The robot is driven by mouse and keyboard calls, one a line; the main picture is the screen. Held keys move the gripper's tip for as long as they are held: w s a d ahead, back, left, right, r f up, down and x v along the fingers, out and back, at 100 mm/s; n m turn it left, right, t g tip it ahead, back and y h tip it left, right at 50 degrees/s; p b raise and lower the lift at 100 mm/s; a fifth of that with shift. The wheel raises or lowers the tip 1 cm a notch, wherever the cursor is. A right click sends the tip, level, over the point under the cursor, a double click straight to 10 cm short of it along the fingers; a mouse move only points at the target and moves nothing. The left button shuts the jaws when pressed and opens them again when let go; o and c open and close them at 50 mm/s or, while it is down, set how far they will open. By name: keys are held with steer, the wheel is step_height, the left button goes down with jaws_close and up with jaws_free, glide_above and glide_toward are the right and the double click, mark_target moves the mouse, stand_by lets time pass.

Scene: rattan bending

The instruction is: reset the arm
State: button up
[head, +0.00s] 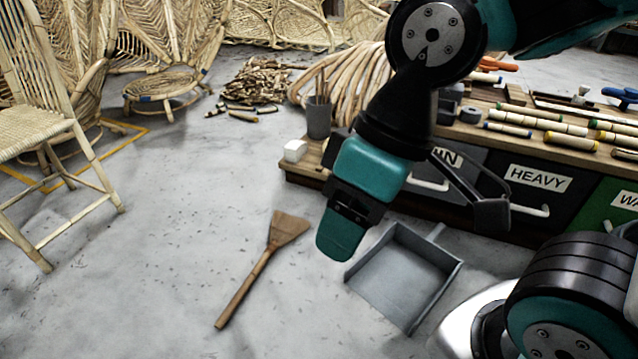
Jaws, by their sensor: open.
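My arm reaches in from the top right and hangs over the floor in front of the workbench. My gripper (415,218) points downward, with a teal-tipped part on the left and a black angled finger on the right. It is open and I see nothing held in it. It appears in front of the grey dustpan (400,275) and the bench drawers. A small wooden-handled hand broom (262,262) lies on the floor to the left of the gripper, apart from it.
A rattan chair (40,140) stands at left. Rattan scraps (255,84) lie behind. The floor between chair and broom is mostly clear.

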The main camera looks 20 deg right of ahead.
step_height(320, 180, up, 51)
steer(key=p, duration=5)
steer(key=shift+p, duration=0.4)
steer(key=shift+r, duration=0.1)
